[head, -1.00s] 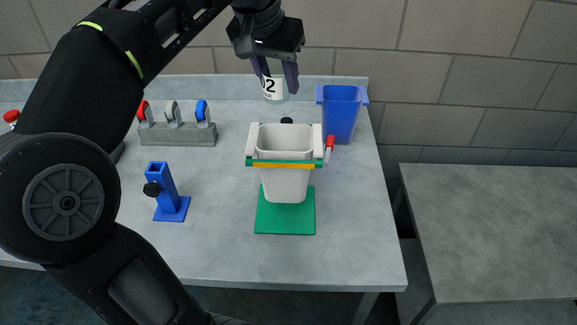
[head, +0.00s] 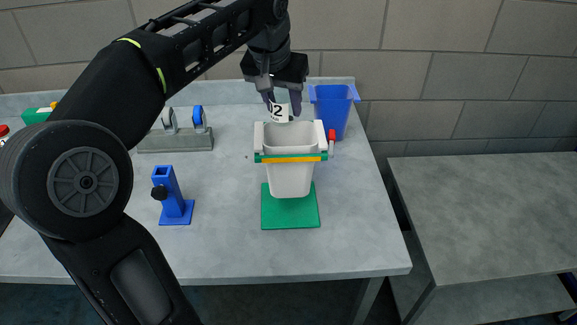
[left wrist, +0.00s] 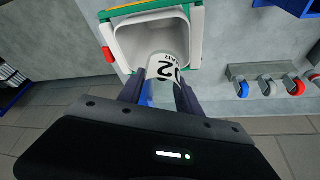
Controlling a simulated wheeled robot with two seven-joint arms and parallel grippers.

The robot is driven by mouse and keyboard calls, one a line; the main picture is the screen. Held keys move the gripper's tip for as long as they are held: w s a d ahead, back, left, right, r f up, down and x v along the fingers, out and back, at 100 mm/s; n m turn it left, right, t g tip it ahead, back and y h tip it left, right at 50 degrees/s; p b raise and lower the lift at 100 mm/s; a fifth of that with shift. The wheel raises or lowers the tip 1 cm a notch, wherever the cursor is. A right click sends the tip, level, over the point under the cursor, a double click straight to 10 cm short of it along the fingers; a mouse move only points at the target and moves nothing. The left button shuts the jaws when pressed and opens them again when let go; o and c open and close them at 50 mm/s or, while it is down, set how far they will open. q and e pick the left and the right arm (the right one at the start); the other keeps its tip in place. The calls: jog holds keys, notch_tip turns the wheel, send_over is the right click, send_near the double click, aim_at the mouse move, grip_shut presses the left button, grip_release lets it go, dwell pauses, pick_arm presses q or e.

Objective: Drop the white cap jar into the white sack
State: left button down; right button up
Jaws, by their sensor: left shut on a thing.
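The jar (head: 279,113), white with a black "2" on its label, is between the fingers of my left gripper (head: 282,98), which is shut on it. Its cap cannot be made out. The white sack (head: 290,178) hangs open-mouthed in a green and yellow frame. In the head view the jar shows just above the sack's far rim. In the left wrist view the jar (left wrist: 167,68) overlaps the near edge of the sack's opening (left wrist: 150,38), held by the fingers (left wrist: 160,92). My right gripper is not in view.
A green mat (head: 290,216) lies beneath the sack. A blue bin (head: 333,115) stands close behind it at the right. The front of the table (head: 240,255) is clear.

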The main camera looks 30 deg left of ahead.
pick_arm(q)
jog(key=shift+a, duration=0.1)
jog(key=c, duration=0.7)
grip_release()
jog(key=shift+c, duration=0.2)
jog(key=shift+r, duration=0.1)
jog(key=v, duration=0.5)
jog(key=shift+b, duration=0.4)
jog(key=s+d, duration=0.3)
jog(key=s, duration=0.8)
jog(key=shift+s+p, duration=0.35)
jog(key=shift+p, duration=0.05)
jog(key=shift+d, duration=0.1)
